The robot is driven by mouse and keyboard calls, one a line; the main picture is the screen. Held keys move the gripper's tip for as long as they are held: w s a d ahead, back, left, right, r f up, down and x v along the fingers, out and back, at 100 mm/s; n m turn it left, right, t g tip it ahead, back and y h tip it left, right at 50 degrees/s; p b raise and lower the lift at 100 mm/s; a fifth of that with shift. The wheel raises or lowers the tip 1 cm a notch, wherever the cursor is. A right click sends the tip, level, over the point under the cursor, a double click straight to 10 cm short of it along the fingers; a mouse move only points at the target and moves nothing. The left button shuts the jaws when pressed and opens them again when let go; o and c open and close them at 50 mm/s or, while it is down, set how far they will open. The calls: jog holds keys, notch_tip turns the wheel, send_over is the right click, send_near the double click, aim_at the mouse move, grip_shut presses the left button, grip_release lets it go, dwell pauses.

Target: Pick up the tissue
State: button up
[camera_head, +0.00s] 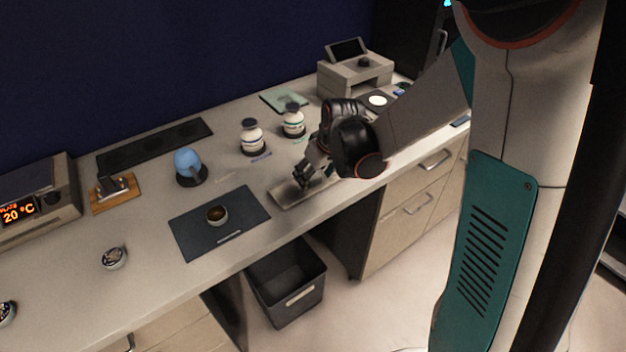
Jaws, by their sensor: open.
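My gripper (301,183) is black and open, pointing down over a flat pale grey rectangular piece (290,196) at the front edge of the counter. The fingertips are just above or touching this piece; I cannot tell which. The gripper and wrist cover the right part of it. I cannot make out a tissue for certain; it may be hidden behind the fingers or be too small to tell.
A dark mat (190,228) with a small cup (217,214) lies left of my gripper. Two white jars (252,138) (293,121) stand behind it. A blue round object (188,162) is further left. A dark bin (287,283) stands on the floor below.

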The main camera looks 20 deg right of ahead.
aim_at(314, 176)
jog(key=c, duration=0.8)
jog(key=shift+r, duration=0.1)
notch_tip(314, 176, up, 20)
jog(key=p, duration=0.6)
jog(key=shift+p, duration=0.35)
jog(key=shift+c, duration=1.2)
